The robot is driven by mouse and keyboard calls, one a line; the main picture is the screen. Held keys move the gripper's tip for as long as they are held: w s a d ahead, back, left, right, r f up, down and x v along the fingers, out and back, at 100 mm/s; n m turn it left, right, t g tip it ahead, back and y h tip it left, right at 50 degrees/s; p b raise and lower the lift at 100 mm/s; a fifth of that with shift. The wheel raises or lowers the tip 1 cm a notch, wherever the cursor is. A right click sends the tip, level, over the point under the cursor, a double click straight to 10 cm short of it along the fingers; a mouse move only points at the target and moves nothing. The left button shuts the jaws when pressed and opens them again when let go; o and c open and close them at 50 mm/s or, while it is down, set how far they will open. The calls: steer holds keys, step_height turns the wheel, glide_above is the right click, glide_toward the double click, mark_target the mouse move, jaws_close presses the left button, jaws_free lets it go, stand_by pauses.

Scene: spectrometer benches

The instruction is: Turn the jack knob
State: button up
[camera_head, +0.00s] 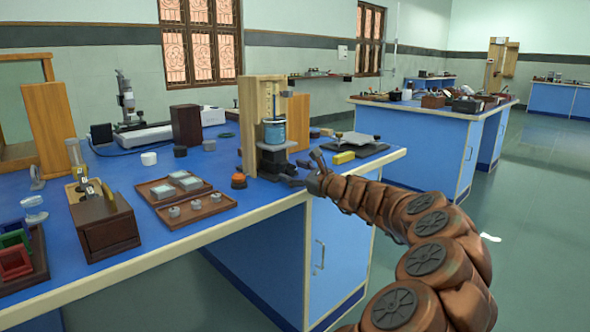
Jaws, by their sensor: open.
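A small dark jack (272,162) with a grey top plate (277,145) stands at the front of a wooden stand, near the right end of the blue bench. A blue container (274,131) sits on the plate. I cannot make out the jack's knob; my gripper may cover it. My gripper (304,166) is open just to the right of the jack, at the bench's front edge, with its fingers pointing left toward it. Whether the fingers touch anything is too small to tell.
Left of the jack are an orange-topped black knob-like piece (238,181) and a brown tray (203,211) of small parts. A yellow block (344,158) and a dark flat stand (361,148) lie behind my gripper.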

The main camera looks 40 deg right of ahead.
steer(key=m, duration=0.3)
steer(key=shift+d+m, duration=0.15)
steer(key=shift+m, duration=0.25)
steer(key=s+p, duration=0.3)
steer(key=s, duration=0.5)
steer(key=w+a+r+n+y+p, duration=0.1)
steer(key=a+r+n, duration=0.1)
steer(key=a, duration=0.2)
steer(key=w+a+r+n+g+y+p, duration=0.1)
steer(key=w+a+n+y, duration=0.1)
steer(key=a, duration=0.2)
steer(key=w+a+r+n+y+p, duration=0.1)
steer(key=a+r+n, duration=0.1)
steer(key=a, duration=0.3)
steer(key=shift+w+r+g+y, duration=0.15)
steer(key=shift+r+g+y, duration=0.15)
steer(key=a+r+n+g+y+p, duration=0.2)
steer(key=a+n, duration=0.1)
steer(key=a, duration=0.5)
steer(key=a+r+n+g+y+p, duration=0.1)
steer(key=a+r+n+y+p, duration=0.1)
steer(key=a, duration=0.6)
steer(key=shift+n+g+p, duration=0.4)
steer(key=shift+n+p, duration=0.4)
steer(key=shift+n, duration=0.3)
steer(key=shift+w, duration=0.1)
